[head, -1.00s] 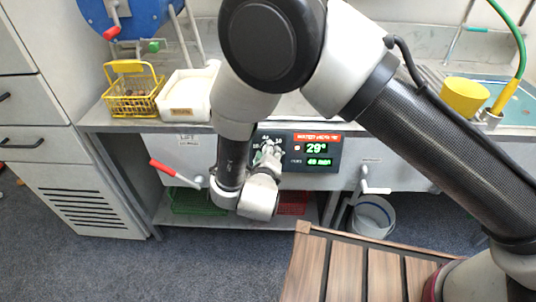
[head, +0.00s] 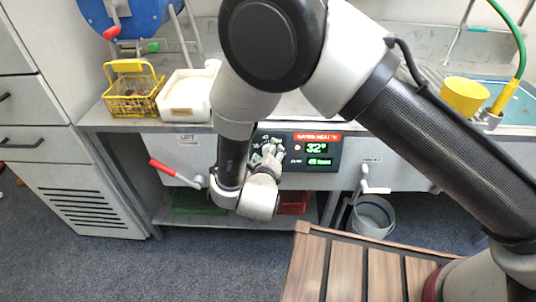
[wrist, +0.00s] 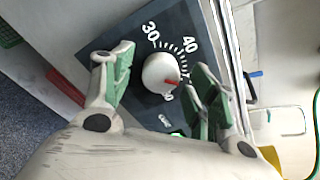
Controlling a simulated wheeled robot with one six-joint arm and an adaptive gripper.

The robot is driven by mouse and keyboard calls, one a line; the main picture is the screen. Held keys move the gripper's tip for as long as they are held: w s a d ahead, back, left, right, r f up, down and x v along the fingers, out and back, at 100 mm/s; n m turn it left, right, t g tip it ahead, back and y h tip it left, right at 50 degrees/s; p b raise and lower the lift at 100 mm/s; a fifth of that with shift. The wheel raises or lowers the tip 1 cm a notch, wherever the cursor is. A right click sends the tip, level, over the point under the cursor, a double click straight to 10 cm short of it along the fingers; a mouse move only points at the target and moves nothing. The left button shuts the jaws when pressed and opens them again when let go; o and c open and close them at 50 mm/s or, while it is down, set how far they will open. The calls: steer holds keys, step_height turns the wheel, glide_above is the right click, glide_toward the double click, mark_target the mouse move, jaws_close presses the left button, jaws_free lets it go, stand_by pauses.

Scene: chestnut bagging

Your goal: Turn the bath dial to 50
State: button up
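The bath dial is a round pale knob (wrist: 160,72) with a red pointer mark, set on a dark panel (wrist: 185,25) in the wrist view. The mark points to the lower right, past the 40; my right finger hides part of the scale there. My gripper (wrist: 161,65) has its green-padded fingers spread on either side of the knob, with visible gaps. In the head view my gripper (head: 268,160) is in front of the dial and largely covers it. The display (head: 317,148) beside it reads 32°.
A red-handled lever (head: 175,173) is left of the panel and a pale crank (head: 372,181) right of it. A yellow basket (head: 130,108) and white tray (head: 188,92) stand on the counter. A slatted wooden surface (head: 340,270) is in the foreground.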

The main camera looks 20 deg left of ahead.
steer(key=v, duration=1.2)
stand_by(0.3)
